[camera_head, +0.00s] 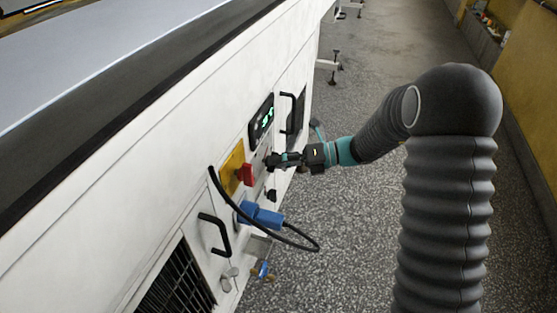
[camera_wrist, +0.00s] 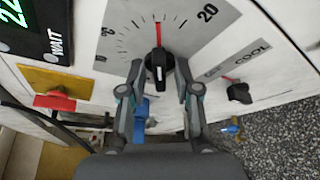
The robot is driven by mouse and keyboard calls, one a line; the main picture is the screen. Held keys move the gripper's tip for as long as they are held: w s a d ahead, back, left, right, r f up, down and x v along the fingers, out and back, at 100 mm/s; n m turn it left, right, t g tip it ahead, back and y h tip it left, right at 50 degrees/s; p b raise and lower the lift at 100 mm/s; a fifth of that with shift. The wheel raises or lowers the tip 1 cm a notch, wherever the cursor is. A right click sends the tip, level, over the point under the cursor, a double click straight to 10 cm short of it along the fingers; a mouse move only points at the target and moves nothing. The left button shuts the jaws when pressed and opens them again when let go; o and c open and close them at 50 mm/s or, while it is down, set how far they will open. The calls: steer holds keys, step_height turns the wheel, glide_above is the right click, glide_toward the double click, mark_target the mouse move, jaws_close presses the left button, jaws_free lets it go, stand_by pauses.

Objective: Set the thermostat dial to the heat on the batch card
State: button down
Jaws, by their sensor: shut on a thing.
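The thermostat dial (camera_wrist: 158,66) is a black knob with a red pointer, on a grey scale plate (camera_wrist: 121,30) with tick marks and a printed 20. My gripper (camera_wrist: 159,84) is shut on the dial, a finger on each side of it. In the wrist view the red pointer points up the picture, to the left of the 20. In the head view my gripper (camera_head: 273,160) reaches the machine's panel and hides most of the dial. A display (camera_head: 262,119) with green digits sits above; its wrist-view part reads WAIT beside cut-off digits. No batch card is clear to read.
A smaller black knob (camera_wrist: 239,92) by the word COOL is right of the dial in the wrist view. A red switch on a yellow plate (camera_head: 232,167), a blue plug (camera_head: 262,215) with a black cable, and black handles (camera_head: 214,234) stick out nearby. The speckled floor (camera_head: 350,220) is open.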

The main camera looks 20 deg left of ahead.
steer(key=shift+s+f+n+t+y+b, duration=0.15)
steer(key=shift+n+t+b, duration=2)
steer(key=shift+n, duration=1.4)
steer(key=shift+s+r+n+t+y+b, duration=0.1)
steer(key=shift+n+t+b, duration=2.05)
steer(key=shift+n, duration=1.45)
steer(key=shift+s+f+n+t+y+b, duration=0.15)
steer(key=shift+n+t+b, duration=1.55)
steer(key=shift+n+b, duration=1.35)
steer(key=shift+n+p, duration=0.55)
steer(key=shift+n, duration=0.15)
steer(key=c, duration=1.2)
jaws_free()
steer(key=shift+a, duration=0.1)
steer(key=shift+r, duration=0.1)
